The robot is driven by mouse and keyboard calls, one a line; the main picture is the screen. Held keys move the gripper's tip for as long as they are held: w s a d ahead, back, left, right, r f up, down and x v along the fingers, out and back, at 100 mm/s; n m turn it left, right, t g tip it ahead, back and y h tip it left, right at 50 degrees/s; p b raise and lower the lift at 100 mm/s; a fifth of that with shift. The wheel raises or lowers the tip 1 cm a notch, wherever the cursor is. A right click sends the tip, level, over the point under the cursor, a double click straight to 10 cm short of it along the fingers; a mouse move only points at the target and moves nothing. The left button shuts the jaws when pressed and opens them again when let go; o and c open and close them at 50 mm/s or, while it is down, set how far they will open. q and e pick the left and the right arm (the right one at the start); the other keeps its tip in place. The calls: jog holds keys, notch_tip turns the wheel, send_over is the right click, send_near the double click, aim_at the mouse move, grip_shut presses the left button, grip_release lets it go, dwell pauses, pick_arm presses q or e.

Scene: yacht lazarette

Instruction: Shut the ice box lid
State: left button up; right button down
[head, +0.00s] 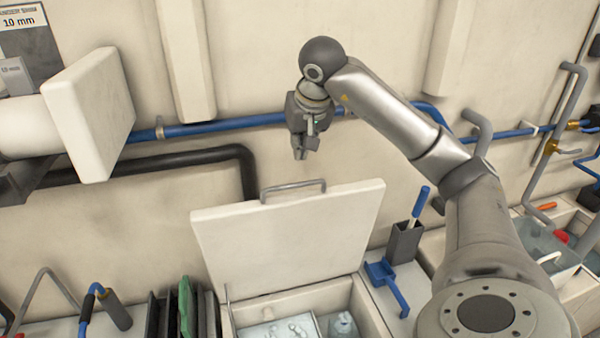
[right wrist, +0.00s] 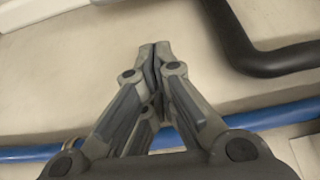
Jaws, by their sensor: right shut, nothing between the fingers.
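The ice box lid (head: 290,240) is a cream panel standing raised and tilted at the back of the ice box (head: 370,318). A grey bar handle (head: 292,187) runs along its top edge. The open box below shows pale contents. My right gripper (head: 304,152) is above the lid's top edge, slightly right of the handle, pointing down and apart from the lid. It is shut and empty; its fingertips (right wrist: 154,48) meet in the right wrist view. The lid is not in the right wrist view. My left gripper is not in view.
A black pipe (head: 190,158) and a blue pipe (head: 210,126) run along the wall behind the lid. A dark holder with a blue-handled tool (head: 405,240) and a blue bracket (head: 386,284) stand right of the box. Upright dark and green boards (head: 186,308) stand left of it.

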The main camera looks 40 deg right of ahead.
jog(key=x, duration=0.3)
jog(key=d+p+x, duration=0.1)
jog(key=x, duration=0.2)
jog(key=p+x, duration=0.1)
jog(key=x, duration=0.2)
jog(key=shift+d+f, duration=0.2)
jog(key=shift+f, duration=0.1)
jog(key=s, duration=0.1)
jog(key=s+a+p, duration=0.1)
jog(key=s+a, duration=0.1)
jog(key=shift+s+f+p, duration=0.15)
jog(key=shift+s+p, duration=0.1)
jog(key=shift+p, duration=0.05)
